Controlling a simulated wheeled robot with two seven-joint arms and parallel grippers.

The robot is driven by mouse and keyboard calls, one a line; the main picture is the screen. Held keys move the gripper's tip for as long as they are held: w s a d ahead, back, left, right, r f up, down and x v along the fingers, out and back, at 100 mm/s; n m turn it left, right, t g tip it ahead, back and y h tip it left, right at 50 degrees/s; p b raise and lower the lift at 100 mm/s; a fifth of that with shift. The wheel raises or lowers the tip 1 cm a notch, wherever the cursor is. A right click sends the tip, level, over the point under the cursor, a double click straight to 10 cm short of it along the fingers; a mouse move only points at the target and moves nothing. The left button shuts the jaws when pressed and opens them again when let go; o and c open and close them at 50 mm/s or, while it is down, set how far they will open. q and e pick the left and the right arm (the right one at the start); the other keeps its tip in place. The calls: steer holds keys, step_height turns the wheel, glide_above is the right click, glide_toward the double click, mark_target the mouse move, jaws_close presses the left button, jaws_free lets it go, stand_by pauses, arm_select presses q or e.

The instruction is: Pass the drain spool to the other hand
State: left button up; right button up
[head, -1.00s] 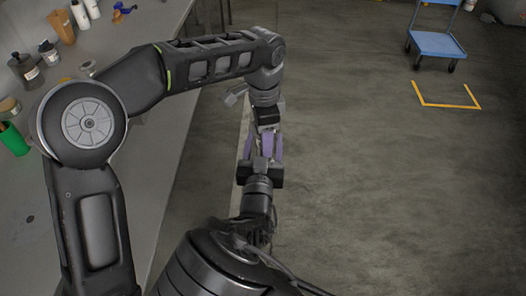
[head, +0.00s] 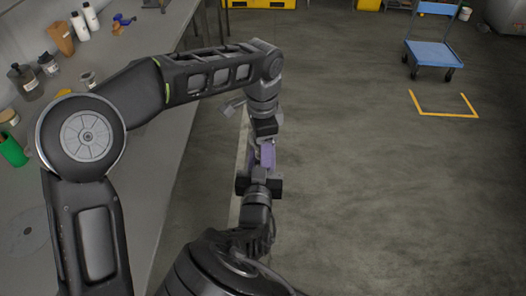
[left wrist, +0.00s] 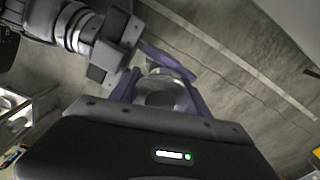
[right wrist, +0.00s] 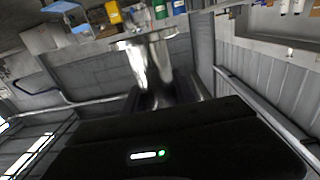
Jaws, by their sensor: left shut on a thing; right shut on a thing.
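The drain spool (right wrist: 150,62) is a shiny metal tube with a wide flange, seen in the right wrist view standing out beyond my right gripper. In the left wrist view a grey metal part of the spool (left wrist: 160,92) sits between the purple fingers of my left gripper (left wrist: 158,82). In the head view my left gripper (head: 264,147) points down and meets my right gripper (head: 262,168), which comes up from below. Both grippers are shut on the spool. Fingers and gripper bodies hide most of it in the head view.
A grey bench (head: 130,200) runs along the left with bottles, a brown container (head: 61,38) and a green cup (head: 13,150). A blue cart (head: 433,54) stands at the back right, behind a yellow floor marking (head: 445,112).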

arm_select(q)
steer(key=o, duration=1.7)
steer(key=shift+c, duration=0.2)
arm_select(e)
jaws_close()
arm_select(q)
steer(key=shift+d, duration=0.1)
